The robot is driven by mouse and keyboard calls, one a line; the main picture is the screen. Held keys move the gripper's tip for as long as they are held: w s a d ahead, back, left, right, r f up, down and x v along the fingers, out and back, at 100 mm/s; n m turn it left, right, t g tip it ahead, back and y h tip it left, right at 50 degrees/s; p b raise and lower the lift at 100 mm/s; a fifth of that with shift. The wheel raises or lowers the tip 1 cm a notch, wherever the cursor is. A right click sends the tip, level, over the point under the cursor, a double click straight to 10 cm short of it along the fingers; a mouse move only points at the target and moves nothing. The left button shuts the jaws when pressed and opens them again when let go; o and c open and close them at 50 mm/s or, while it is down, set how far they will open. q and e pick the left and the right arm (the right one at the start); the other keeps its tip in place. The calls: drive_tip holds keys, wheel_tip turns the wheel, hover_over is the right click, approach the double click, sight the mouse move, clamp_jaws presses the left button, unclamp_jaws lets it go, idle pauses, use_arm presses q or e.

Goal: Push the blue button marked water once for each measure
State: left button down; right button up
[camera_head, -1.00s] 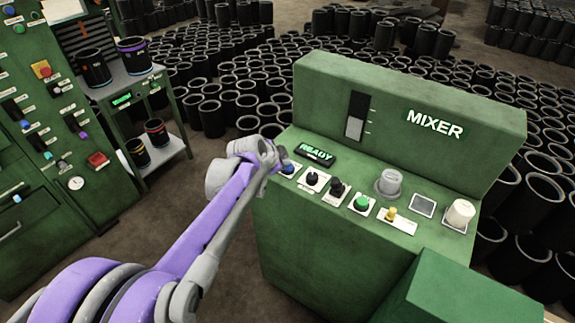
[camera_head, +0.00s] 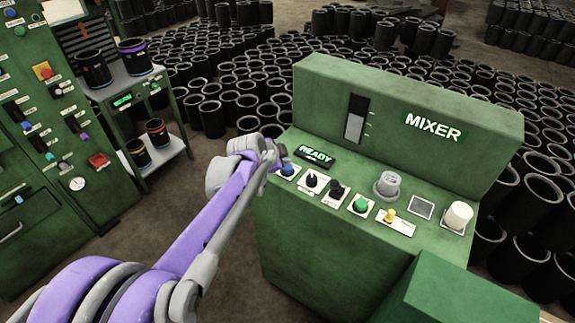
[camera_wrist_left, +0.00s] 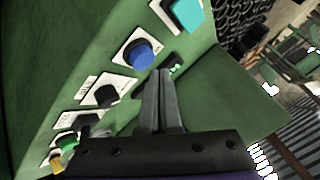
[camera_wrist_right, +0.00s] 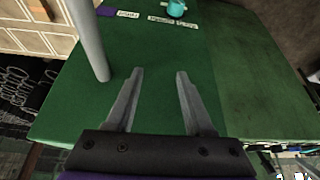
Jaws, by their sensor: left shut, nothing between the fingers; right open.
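The blue button (camera_head: 288,169) is at the left end of the sloped panel on the green mixer (camera_head: 330,240). It also shows in the left wrist view (camera_wrist_left: 138,53) as a round blue cap on a white plate; its label is not readable. My left gripper (camera_head: 280,156) is shut and empty, with its fingertips close beside the button. In the left wrist view the fingertips (camera_wrist_left: 160,72) lie just below and right of the cap; I cannot tell whether they touch it. My right gripper (camera_wrist_right: 160,75) is open and empty above a green surface.
A READY display (camera_head: 316,155) is behind the button. A grey post (camera_wrist_right: 88,40) stands near my right gripper.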

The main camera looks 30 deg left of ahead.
use_arm(q)
drive_tip(key=shift+r, duration=0.1)
drive_tip(key=shift+r+p, duration=0.5)
drive_tip(key=shift+r, duration=0.1)
drive_tip(key=shift+r+p, duration=1.2)
drive_tip(key=shift+r, duration=0.65)
drive_tip(key=shift+f, duration=0.1)
use_arm(e)
drive_tip(key=r, duration=0.2)
drive_tip(key=w+r, duration=0.1)
drive_tip(key=r, duration=0.1)
drive_tip(key=shift+w+r, duration=0.1)
drive_tip(key=shift+w, duration=0.1)
drive_tip(key=shift+s, duration=0.1)
